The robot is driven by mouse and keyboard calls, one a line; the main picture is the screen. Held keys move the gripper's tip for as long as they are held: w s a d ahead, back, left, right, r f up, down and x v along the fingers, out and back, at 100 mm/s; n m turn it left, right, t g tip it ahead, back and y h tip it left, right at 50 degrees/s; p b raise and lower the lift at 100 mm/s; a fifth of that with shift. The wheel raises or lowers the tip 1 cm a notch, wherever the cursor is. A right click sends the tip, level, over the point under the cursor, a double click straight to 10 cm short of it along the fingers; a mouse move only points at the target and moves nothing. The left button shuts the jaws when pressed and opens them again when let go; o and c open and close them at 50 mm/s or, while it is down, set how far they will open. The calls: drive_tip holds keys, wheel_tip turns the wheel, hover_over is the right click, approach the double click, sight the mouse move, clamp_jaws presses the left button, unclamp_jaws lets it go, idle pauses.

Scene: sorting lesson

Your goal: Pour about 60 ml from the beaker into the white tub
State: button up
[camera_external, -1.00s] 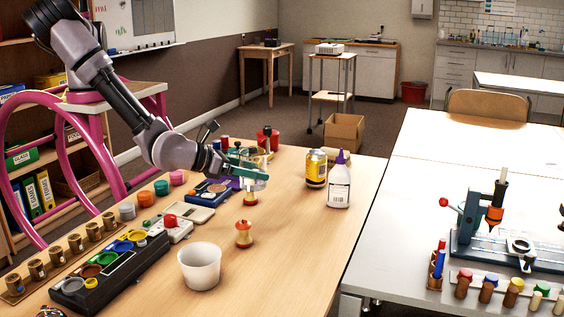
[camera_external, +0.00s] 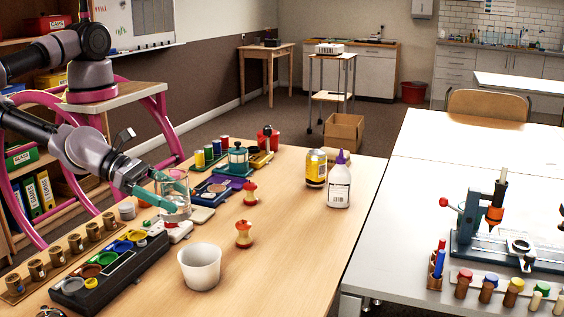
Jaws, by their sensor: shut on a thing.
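My gripper (camera_external: 172,196) has teal fingers and is shut on a clear glass beaker (camera_external: 174,215). The beaker looks about upright, held above the items along the left of the wooden table, up and left of the tub. Pale liquid seems to show in it, but its level is hard to read. The white tub (camera_external: 200,268) stands open and upright near the table's front. Its inside floor is hidden, so I cannot tell what is in it.
Apple cores (camera_external: 244,234) lie right of the beaker. A black paint tray (camera_external: 110,275) lies left of the tub. A yellow can (camera_external: 316,168) and a white glue bottle (camera_external: 339,186) stand at the right. The table (camera_external: 290,255) right of the tub is clear.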

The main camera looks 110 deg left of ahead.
drive_tip(key=s+d+r+m+h, duration=0.35)
drive_tip(key=d+r, duration=0.35)
drive_tip(key=d, duration=0.4)
wheel_tip(320, 180, down, 13)
drive_tip(key=shift+d+r, duration=0.2)
drive_tip(key=shift+d, duration=0.05)
drive_tip(key=shift+w+a+r+h, duration=0.1)
drive_tip(key=shift+a+h, duration=0.05)
drive_tip(key=shift+h, duration=0.2)
drive_tip(key=w+a+n+g+h, duration=0.1)
drive_tip(key=g, duration=0.1)
drive_tip(key=w+a+f+n+g+h+p, duration=0.1)
drive_tip(key=n+g+h, duration=0.1)
drive_tip(key=g, duration=0.1)
drive_tip(key=w+f+n+g+h+p, duration=0.1)
drive_tip(key=g, duration=0.1)
drive_tip(key=shift+w+a+n, duration=0.25)
drive_tip(key=shift+a, duration=0.15)
idle(0.4)
drive_tip(key=shift+r+g+h+p, duration=0.2)
drive_tip(key=shift+g+h+p, duration=0.2)
drive_tip(key=shift+g+p, duration=0.35)
